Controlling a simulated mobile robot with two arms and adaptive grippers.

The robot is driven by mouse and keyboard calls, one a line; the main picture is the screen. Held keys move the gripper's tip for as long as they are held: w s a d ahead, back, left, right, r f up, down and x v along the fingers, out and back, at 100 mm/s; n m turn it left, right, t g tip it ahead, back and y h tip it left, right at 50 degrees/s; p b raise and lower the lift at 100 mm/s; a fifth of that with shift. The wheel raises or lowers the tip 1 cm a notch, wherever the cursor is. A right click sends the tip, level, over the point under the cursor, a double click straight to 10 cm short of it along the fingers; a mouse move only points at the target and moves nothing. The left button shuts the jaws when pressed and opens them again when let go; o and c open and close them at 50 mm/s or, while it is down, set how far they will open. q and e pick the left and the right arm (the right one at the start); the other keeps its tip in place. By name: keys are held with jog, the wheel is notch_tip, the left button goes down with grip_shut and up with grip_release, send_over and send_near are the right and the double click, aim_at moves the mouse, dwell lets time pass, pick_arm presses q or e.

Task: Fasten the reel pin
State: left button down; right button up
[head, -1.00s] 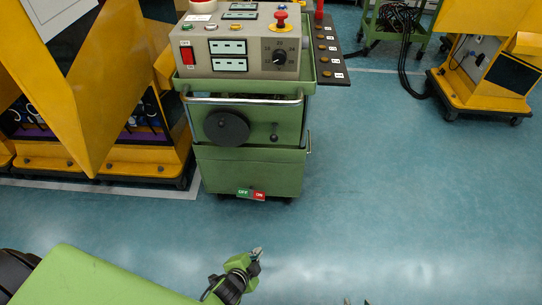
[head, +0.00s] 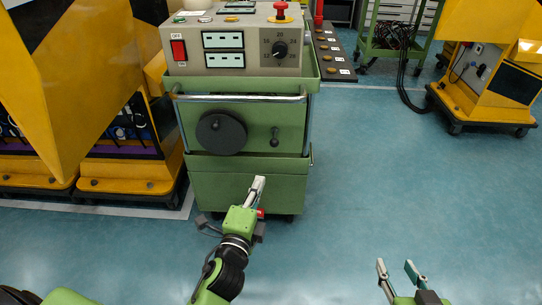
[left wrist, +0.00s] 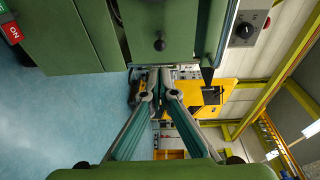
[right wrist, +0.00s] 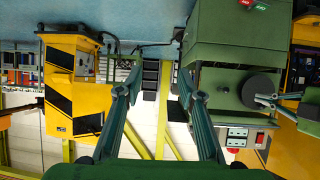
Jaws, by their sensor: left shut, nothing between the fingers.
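A round black reel (head: 221,133) is on the front of the green cart (head: 250,185). A small dark pin (head: 275,137) sticks out to its right. The pin also shows in the left wrist view (left wrist: 159,44), and the reel in the right wrist view (right wrist: 258,93). My left gripper (head: 258,183) is shut and empty, in front of the cart's lower front, below the reel and pin in the picture. My right gripper (head: 395,265) is open and empty over the floor, at the lower right, away from the cart.
A control panel with a red switch (head: 179,50) and a dial (head: 280,49) tops the cart. A chrome handle bar (head: 240,98) runs above the reel. Yellow machines (head: 130,170) stand close on the left. The floor (head: 400,180) right of the cart is clear.

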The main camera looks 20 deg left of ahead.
aim_at(271, 144)
pick_arm(q)
jog(key=shift+w, duration=0.15)
